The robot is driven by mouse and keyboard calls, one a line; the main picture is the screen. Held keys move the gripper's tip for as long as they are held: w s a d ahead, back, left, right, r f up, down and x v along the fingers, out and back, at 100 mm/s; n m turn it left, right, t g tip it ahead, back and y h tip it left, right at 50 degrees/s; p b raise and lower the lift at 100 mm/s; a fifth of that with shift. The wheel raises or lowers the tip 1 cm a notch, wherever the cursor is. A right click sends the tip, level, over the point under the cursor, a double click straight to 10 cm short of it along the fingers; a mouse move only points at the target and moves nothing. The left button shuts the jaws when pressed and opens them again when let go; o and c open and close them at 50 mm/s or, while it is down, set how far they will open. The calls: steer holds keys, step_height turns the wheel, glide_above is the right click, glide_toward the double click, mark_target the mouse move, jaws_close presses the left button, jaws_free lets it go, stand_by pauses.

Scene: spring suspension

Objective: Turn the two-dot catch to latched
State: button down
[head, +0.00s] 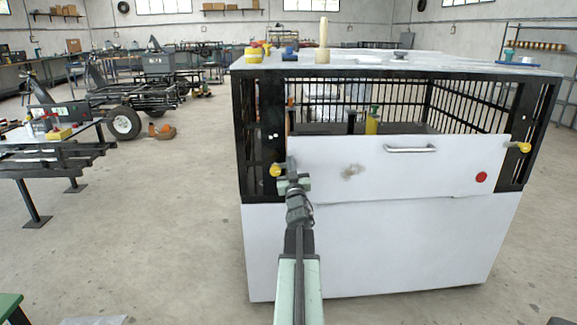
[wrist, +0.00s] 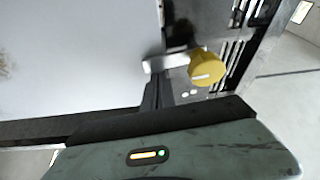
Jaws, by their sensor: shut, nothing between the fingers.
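The two-dot catch (head: 275,170) is at the left edge of the white panel (head: 400,168), with two white dots on the black post above it. In the wrist view the catch's yellow knob (wrist: 207,67) and its pale bar (wrist: 165,61) show near two white dots. The bar lies roughly level and reaches from the knob to the panel's edge. My gripper (head: 291,165) is shut and empty, just right of the knob in the head view. In the wrist view its narrow dark fingers (wrist: 151,95) end close to the bar; I cannot tell whether they touch.
Another yellow-knobbed catch (head: 524,147) is at the panel's right edge. The panel has a handle (head: 410,149) and a red disc (head: 481,177). Yellow, blue and wooden items stand on the cabinet's top (head: 450,67). Floor to the left is open before a bench (head: 50,155).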

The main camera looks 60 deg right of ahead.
steer(key=shift+s+d, duration=0.15)
steer(key=shift+s, duration=0.05)
steer(key=shift+f, duration=0.1)
steer(key=shift+s+f+b, duration=0.2)
steer(key=shift+f+b, duration=0.45)
steer(key=shift+b, duration=0.15)
